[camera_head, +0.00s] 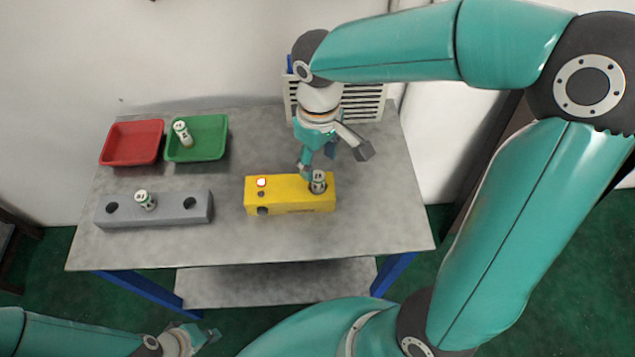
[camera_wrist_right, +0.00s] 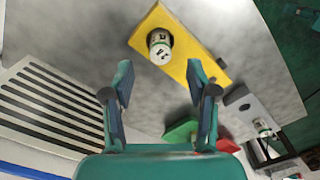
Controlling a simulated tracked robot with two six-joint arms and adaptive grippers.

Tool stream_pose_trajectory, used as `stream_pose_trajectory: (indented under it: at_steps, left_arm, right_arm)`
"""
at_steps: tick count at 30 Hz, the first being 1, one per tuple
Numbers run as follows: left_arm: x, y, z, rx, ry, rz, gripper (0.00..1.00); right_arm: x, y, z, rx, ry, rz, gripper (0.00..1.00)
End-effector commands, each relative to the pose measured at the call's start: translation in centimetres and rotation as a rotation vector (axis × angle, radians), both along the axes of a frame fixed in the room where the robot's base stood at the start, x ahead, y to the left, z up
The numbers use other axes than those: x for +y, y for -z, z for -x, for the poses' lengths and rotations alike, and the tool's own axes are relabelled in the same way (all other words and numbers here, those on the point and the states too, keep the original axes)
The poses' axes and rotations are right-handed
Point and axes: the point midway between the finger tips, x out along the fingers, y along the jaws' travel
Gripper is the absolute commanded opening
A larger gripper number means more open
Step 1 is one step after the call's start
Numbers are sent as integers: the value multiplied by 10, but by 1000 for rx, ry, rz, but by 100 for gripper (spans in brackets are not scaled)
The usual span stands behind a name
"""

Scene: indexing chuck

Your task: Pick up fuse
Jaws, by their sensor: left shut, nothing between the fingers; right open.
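Several white and green fuses are in view. One fuse (camera_head: 318,182) stands upright in the right end of the yellow block (camera_head: 290,205); it also shows in the right wrist view (camera_wrist_right: 159,47). Another fuse (camera_head: 146,200) stands in the middle of the grey block (camera_head: 175,212), between two empty holes. A third fuse (camera_head: 182,133) lies in the green tray (camera_head: 215,152). My right gripper (camera_head: 335,165) is open and empty, just above and behind the yellow block; its fingers (camera_wrist_right: 163,95) are apart in the wrist view. My left gripper (camera_head: 212,337) is shut and empty, below the table's front edge.
A red tray (camera_head: 133,143) beside the green one is empty. A slatted white panel (camera_head: 362,101) stands at the table's back, behind my right gripper. The table (camera_head: 385,215) is clear right of the yellow block and along the front.

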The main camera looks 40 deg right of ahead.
Motion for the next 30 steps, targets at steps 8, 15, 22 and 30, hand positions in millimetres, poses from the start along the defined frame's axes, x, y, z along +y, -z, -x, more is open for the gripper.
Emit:
stream_pose_trajectory:
  at_steps: [8,15,22,30]
  left_arm:
    - [0,1,0,0,0,0,0]
    - [0,-4,0,0,0,0,0]
    - [0,-2,0,0,0,0,0]
    - [0,-2,0,0,0,0,0]
  right_arm:
    - [1,22,-1,0,0,-1,58]
    - [1,52,-3,5,-2,-1,58]
    - [2,72,-4,0,-3,-1,58]
    - [2,72,-4,-1,-3,-1,46]
